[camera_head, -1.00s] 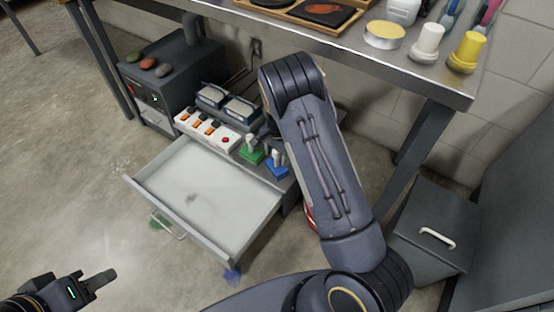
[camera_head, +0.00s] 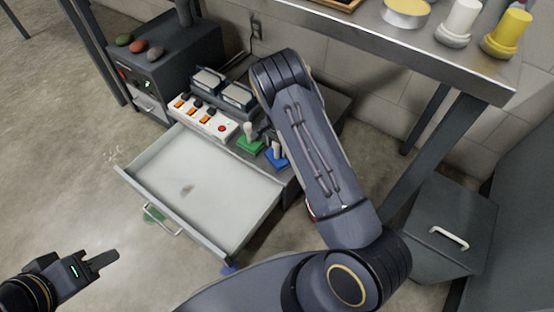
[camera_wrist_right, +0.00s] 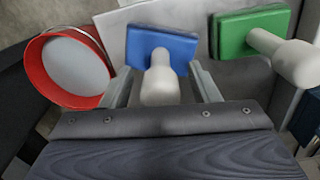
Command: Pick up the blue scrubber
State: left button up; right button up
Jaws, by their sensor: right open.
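The blue scrubber (camera_head: 277,158), a blue pad with a white handle, sits just behind the open drawer's right end, partly hidden by my right arm. In the right wrist view the blue scrubber (camera_wrist_right: 163,48) is straight ahead. My right gripper (camera_wrist_right: 163,84) is open, with one finger on each side of the white handle; I cannot tell whether they touch it. In the head view the right gripper is hidden by its arm. My left gripper (camera_head: 103,262) is at the lower left, away from the scrubber, over the floor; its opening is unclear.
A green scrubber (camera_head: 249,144) stands beside the blue one; it also shows in the right wrist view (camera_wrist_right: 243,32). A red-rimmed round container (camera_wrist_right: 43,82) is at the left there. The open drawer (camera_head: 205,183) juts out. A metal table (camera_head: 400,40) overhangs behind, and a grey bin (camera_head: 440,222) stands right.

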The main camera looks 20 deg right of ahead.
grip_shut()
dwell(0.4)
notch_tip(320, 180, up, 10)
jog(key=p, duration=0.3)
jog(key=shift+p, duration=0.35)
